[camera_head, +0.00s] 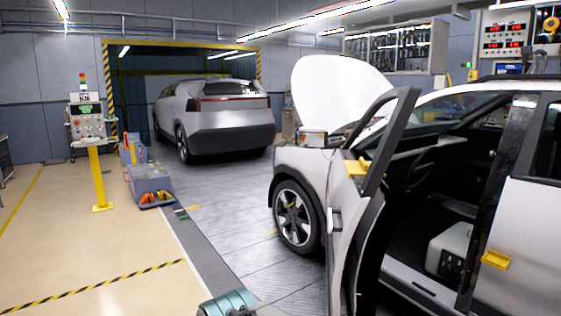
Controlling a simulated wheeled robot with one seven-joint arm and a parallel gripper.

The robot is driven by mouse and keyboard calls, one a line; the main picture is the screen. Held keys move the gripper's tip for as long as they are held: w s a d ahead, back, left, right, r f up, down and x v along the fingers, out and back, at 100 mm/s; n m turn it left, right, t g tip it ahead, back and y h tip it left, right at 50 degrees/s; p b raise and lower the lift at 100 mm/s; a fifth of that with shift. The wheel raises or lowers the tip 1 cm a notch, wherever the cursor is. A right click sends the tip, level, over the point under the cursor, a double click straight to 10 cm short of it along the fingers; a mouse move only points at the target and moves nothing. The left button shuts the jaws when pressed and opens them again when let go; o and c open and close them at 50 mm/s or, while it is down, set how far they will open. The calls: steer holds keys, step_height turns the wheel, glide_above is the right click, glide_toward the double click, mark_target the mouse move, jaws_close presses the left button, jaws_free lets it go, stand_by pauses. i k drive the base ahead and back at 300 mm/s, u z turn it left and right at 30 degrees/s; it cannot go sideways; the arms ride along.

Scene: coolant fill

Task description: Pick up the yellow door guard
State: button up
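A yellow piece (357,166), which looks like a door guard, sits at the window-sill level of the open front door (343,225) of the white car. A second yellow piece (496,259), like a shallow handle or guard, is on the rear door of the same car, at the right. I cannot tell from their shape alone which one is the door guard. My gripper's fingers are not in view. A teal and grey rounded part, seemingly of my own arm, shows at the bottom edge.
The white car's hood (340,92) is raised. Another car (225,112) is in the bay behind. The floor at the lower left is clear, crossed by striped tape (100,286).

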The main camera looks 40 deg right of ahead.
mark_target(361, 167)
steer(key=z, duration=0.15)
steer(key=i, duration=1.35)
steer(key=z, duration=1.45)
steer(key=i, duration=0.75)
steer(key=z, duration=0.75)
